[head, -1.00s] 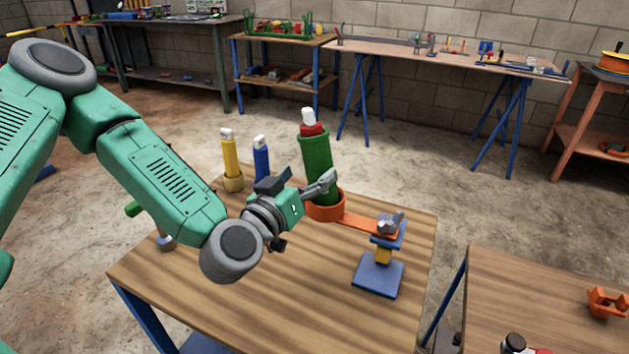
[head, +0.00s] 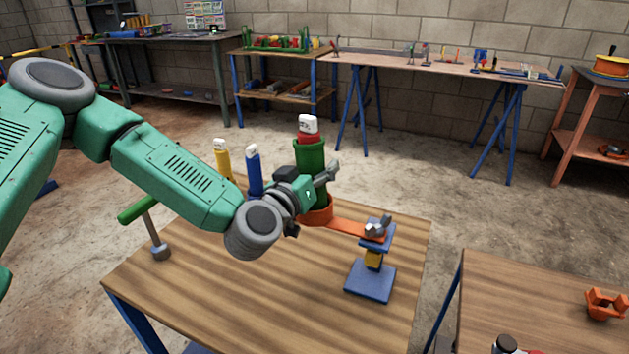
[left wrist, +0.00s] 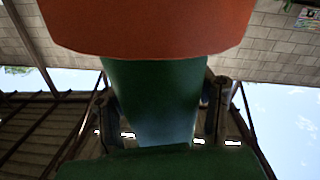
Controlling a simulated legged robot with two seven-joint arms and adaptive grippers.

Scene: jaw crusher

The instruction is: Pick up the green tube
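The green tube (head: 309,155), with a red and white top (head: 308,128), stands upright in an orange ring holder (head: 345,228) on the wooden table. My left gripper (head: 325,180) is at the tube's side, just above the ring. In the left wrist view the green tube (left wrist: 155,100) lies between the two fingers of my left gripper (left wrist: 163,108), one on each side. The fingers look spread around it; firm contact is not clear. The orange ring (left wrist: 150,28) fills the top of that view. My right gripper is not in view.
A blue tube (head: 254,172) and a yellow tube (head: 223,160) stand left of the green one, partly behind my arm. A blue stand (head: 371,280) supports the ring's arm. A hammer with a green handle (head: 137,210) is at the left. The table's front (head: 240,300) is clear.

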